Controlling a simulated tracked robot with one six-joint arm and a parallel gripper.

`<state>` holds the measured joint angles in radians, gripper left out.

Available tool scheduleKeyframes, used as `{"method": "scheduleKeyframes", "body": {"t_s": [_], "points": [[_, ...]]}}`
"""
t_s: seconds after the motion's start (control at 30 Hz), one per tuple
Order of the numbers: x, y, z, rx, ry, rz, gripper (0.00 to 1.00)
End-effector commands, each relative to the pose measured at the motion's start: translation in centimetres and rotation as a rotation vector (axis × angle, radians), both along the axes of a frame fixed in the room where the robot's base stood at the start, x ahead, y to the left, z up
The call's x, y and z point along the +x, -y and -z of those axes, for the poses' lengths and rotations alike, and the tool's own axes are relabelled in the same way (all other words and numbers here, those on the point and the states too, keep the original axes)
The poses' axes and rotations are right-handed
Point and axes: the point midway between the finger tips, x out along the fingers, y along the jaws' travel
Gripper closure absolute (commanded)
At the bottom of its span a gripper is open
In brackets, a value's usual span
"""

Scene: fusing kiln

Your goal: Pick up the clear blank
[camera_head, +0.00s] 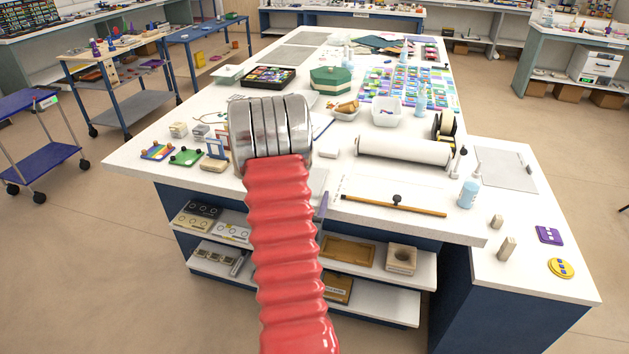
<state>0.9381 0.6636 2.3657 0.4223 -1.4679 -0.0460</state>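I cannot make out a clear blank for certain. A pale grey, see-through-looking flat sheet (505,169) lies on the right side of the white worktop, but I cannot tell whether it is the blank. My arm, with red bellows and silver rings, rises in front of the bench and covers part of the worktop. The fingers of my gripper do not show. A purple square (549,235) and a yellow round piece (561,268) lie on the lower right worktop.
Two small tan blocks (507,248) stand at right. Floor is open left of the bench; a blue cart (38,155) stands there.

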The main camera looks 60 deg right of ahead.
Motion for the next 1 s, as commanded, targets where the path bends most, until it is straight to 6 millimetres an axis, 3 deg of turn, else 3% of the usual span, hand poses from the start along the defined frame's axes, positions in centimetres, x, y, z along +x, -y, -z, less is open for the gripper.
{"method": "scheduleKeyframes", "body": {"t_s": [0.4, 1.0], "points": [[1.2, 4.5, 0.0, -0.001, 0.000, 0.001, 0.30], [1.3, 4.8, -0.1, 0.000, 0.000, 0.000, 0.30]]}}
